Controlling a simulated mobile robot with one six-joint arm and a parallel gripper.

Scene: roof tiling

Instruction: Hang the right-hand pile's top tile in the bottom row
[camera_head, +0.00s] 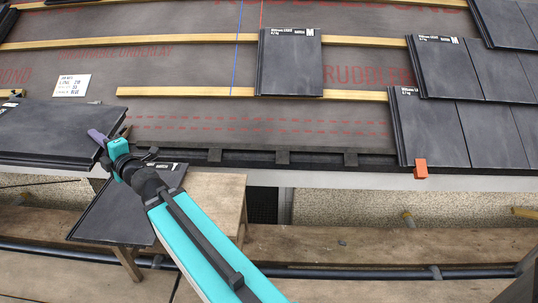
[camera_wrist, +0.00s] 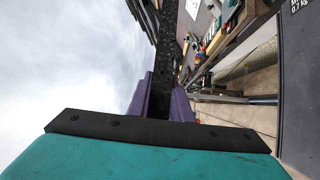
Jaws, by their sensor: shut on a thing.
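My gripper (camera_head: 100,139), with purple fingers, is shut on the edge of a dark slate-grey tile (camera_head: 50,128) at the left of the head view. The tile is held raised and roughly flat. In the wrist view the fingers (camera_wrist: 168,98) close on a dark speckled edge of the held tile (camera_wrist: 168,45).
A single tile (camera_head: 290,65) hangs higher up, between wooden battens (camera_head: 175,91). A white card (camera_head: 72,85) lies on the underlay at the left. Scaffold planks (camera_head: 370,243) run below the eaves.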

